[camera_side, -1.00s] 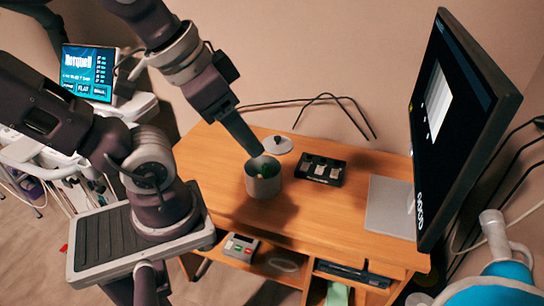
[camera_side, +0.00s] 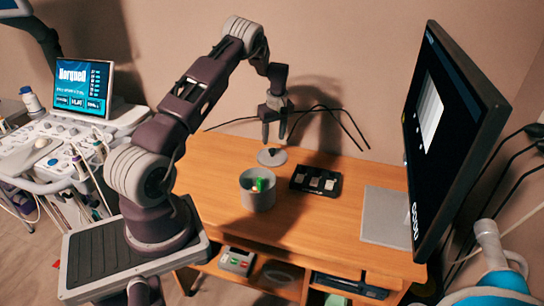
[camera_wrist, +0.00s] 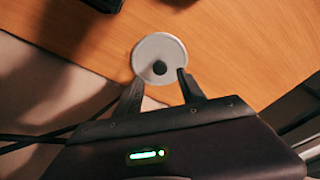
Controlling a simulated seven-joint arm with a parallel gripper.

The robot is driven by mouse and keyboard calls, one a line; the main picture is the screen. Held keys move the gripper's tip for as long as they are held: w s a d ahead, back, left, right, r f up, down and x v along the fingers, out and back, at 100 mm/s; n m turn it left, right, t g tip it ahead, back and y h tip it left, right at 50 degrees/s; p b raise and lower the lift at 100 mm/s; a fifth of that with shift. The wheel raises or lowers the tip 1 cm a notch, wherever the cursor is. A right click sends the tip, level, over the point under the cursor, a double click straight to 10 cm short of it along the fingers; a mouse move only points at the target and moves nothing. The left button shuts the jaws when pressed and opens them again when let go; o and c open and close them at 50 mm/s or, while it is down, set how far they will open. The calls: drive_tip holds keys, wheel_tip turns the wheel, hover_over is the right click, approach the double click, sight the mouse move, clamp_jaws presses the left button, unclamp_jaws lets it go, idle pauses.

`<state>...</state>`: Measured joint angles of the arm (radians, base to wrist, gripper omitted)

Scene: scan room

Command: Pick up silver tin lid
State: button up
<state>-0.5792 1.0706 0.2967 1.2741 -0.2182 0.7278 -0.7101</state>
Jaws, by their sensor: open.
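The silver tin lid (camera_side: 265,158) lies flat on the wooden desk, behind the tin. It is a round grey disc with a dark knob in its middle. In the wrist view the lid (camera_wrist: 160,48) shows whole, with its knob a little ahead of and between the fingertips. My gripper (camera_side: 274,138) points down above the lid, with its two fingers apart and nothing between them. The gripper's fingers also show in the wrist view (camera_wrist: 159,76). The grey tin (camera_side: 257,198) stands uncovered in front of the lid, with a green thing inside.
A black tray (camera_side: 316,181) with several small pieces lies right of the lid. A grey pad (camera_side: 386,215) and a large monitor (camera_side: 450,130) are farther right. Thin black cables (camera_side: 325,112) rise at the desk's back edge. The desk left of the tin is clear.

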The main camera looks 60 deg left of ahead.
sight(272, 149)
drive_tip(key=f, duration=0.4)
drive_tip(key=a+f, duration=0.1)
drive_tip(key=f, duration=0.1)
drive_tip(key=shift+f, duration=0.15)
clamp_jaws()
